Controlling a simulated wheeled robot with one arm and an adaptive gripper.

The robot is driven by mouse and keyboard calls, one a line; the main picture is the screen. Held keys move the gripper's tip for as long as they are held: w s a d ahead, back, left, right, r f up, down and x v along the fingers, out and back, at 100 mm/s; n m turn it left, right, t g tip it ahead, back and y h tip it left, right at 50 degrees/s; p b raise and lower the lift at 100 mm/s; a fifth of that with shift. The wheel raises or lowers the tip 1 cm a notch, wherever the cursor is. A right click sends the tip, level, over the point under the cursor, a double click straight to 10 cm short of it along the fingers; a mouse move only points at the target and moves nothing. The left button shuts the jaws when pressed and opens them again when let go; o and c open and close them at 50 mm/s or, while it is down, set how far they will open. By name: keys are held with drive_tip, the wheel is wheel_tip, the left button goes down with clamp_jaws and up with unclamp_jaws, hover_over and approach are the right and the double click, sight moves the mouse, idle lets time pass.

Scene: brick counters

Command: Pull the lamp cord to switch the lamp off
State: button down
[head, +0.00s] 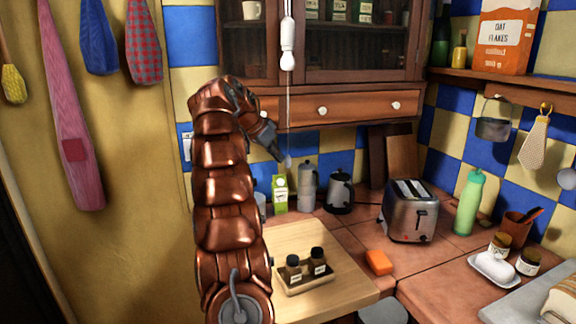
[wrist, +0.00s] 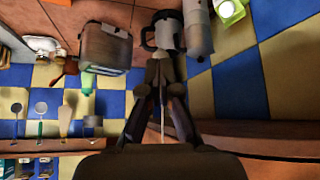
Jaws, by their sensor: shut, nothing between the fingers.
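The lamp (head: 287,40) is a white socket and bulb hanging at the top of the head view, in front of the cabinet. I cannot tell whether it is lit. The thin pale cord (head: 289,110) hangs straight down from it to a small pale knob (head: 288,162). My gripper (head: 281,156) is shut, with its tips right beside the cord's lower end; whether they touch it I cannot tell. In the wrist view my gripper (wrist: 161,78) shows fingers together with no object between the tips. A thin pale line lies between the finger bases there, unclear what it is.
Two dark jars stand on a tray (head: 306,283). An orange block (head: 378,262) lies nearby. The wooden cabinet drawer (head: 340,107) is behind the cord.

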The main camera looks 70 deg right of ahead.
drive_tip(key=shift+w+a+r, duration=0.2)
drive_tip(key=shift+w+a, duration=0.1)
drive_tip(key=shift+a, duration=0.15)
drive_tip(key=shift+r, duration=0.1)
drive_tip(key=w+a+r, duration=0.2)
drive_tip(key=w+a, duration=0.4)
drive_tip(key=a, duration=0.6)
drive_tip(key=shift+w, duration=0.35)
idle(0.7)
idle(0.5)
